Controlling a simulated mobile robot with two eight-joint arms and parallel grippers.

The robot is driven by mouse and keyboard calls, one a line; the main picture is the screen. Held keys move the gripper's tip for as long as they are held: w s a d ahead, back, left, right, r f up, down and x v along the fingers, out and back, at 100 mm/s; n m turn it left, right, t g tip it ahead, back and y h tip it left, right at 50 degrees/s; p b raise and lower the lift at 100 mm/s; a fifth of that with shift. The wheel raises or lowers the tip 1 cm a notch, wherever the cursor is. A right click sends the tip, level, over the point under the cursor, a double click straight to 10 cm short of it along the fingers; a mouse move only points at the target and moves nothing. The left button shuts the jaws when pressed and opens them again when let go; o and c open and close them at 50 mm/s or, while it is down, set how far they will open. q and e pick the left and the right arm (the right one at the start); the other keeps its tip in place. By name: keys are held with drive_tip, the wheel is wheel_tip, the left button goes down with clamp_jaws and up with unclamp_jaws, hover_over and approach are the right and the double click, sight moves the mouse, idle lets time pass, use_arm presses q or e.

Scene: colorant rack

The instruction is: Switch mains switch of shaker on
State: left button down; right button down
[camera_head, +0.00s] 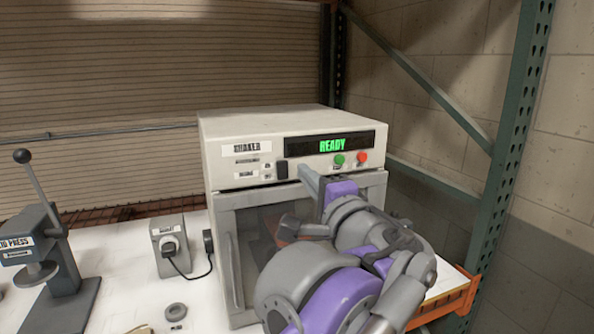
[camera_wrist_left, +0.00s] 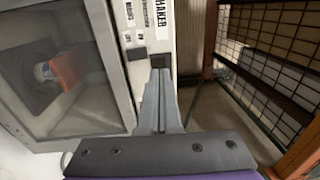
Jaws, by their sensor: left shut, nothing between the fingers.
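The shaker (camera_head: 262,122) is a pale box with a front panel and a windowed door (camera_head: 228,262). Its display (camera_head: 333,145) is lit and reads READY in green. The dark mains switch (camera_head: 282,170) sits left of and below the display; its rocker position is too small to tell. My left gripper (camera_head: 304,170) is shut and empty, its tips just right of the switch in the head view. In the left wrist view the fingers (camera_wrist_left: 160,74) overlap the display's dark end, beside the switch (camera_wrist_left: 136,53). Contact cannot be told. My right gripper is out of view.
A green button (camera_head: 339,159) and a red button (camera_head: 362,157) sit under the display. A socket box (camera_head: 165,235) with a plugged cable stands left of the shaker. A lid press (camera_head: 45,250) stands at far left. A rack post (camera_head: 510,150) rises at right.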

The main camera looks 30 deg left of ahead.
use_arm(q)
drive_tip(key=s+d, duration=0.2)
drive_tip(key=d, duration=0.1)
drive_tip(key=shift+s+d+r, duration=0.15)
drive_tip(key=shift+s+r, duration=0.25)
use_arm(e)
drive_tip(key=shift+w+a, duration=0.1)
